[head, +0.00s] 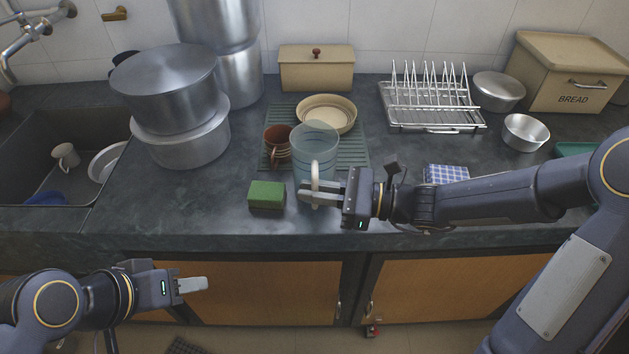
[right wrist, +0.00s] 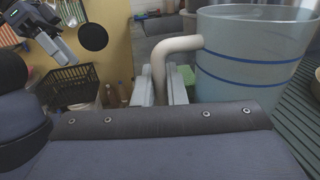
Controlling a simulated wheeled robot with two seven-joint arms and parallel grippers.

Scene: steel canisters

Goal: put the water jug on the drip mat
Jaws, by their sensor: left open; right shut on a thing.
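The water jug (head: 316,148) is a clear bluish vessel with blue lines and a pale handle. It looks upright at the front of the drip mat (head: 352,156), a green ribbed mat on the counter. I cannot tell whether its base touches the counter or hangs above it. My right gripper (head: 318,190) is shut on the jug's handle. In the right wrist view the jug (right wrist: 250,65) is right of the fingers (right wrist: 160,88), its lower part hidden; ribbed mat (right wrist: 292,118) shows beyond. My left gripper (head: 192,285) is open and empty in front of the counter.
On the mat are a brown mug (head: 277,145) and a cream bowl (head: 327,113). A green sponge (head: 266,194) lies left of the jug. Large pots (head: 182,135) stand left; a dish rack (head: 428,105) stands behind right. A checked cloth (head: 447,174) lies near my right forearm.

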